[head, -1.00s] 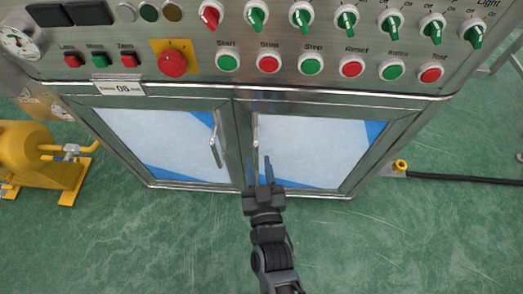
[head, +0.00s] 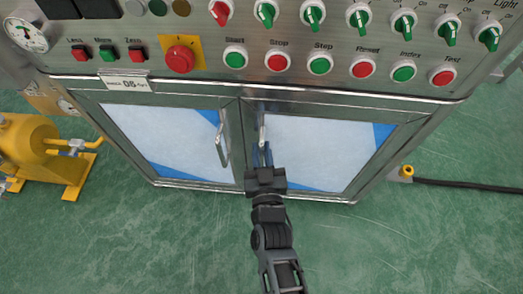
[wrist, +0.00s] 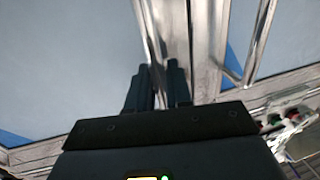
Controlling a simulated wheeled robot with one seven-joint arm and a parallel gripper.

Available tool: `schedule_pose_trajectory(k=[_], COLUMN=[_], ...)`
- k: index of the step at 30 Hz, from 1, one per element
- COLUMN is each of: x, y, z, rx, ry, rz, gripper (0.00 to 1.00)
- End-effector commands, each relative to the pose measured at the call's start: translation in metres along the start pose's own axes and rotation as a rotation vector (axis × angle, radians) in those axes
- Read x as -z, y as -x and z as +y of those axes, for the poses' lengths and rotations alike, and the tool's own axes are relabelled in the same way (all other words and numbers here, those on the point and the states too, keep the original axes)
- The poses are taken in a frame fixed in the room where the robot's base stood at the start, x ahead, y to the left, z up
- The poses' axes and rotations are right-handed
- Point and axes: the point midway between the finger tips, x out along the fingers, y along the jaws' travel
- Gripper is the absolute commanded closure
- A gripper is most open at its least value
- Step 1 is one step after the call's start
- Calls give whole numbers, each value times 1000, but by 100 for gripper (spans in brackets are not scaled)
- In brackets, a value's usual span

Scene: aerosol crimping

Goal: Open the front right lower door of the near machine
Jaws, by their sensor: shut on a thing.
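The near machine's front right lower door (head: 315,150) is a metal frame around a pale panel with blue corners. It looks closed or nearly so. Its upright bar handle (head: 262,128) is near the door's left edge. My gripper (head: 262,153) is shut on the lower part of this handle, with its dark fingers pointing at the door. In the wrist view the handle (wrist: 152,30) runs down between the two fingertips (wrist: 156,82), and the fingers hide its end.
The left lower door (head: 165,140) is closed, with its own handle (head: 222,146) close by on the left. A control panel (head: 215,60) with knobs and buttons lies above. A yellow machine (head: 45,150) stands at left. The green floor (head: 400,240) in front is clear.

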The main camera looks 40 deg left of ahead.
Motion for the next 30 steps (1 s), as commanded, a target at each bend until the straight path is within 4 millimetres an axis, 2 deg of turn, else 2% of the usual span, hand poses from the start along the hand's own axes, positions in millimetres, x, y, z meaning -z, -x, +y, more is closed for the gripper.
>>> schedule_pose_trajectory(k=[14,19,25,30], x=[0,0,1,0], y=[0,9,41,89], z=[0,-1,0,4], rx=[1,1,-1,-1], ry=[0,0,0,0], rz=[0,-1,-3,-5], gripper=[100,100,100,100])
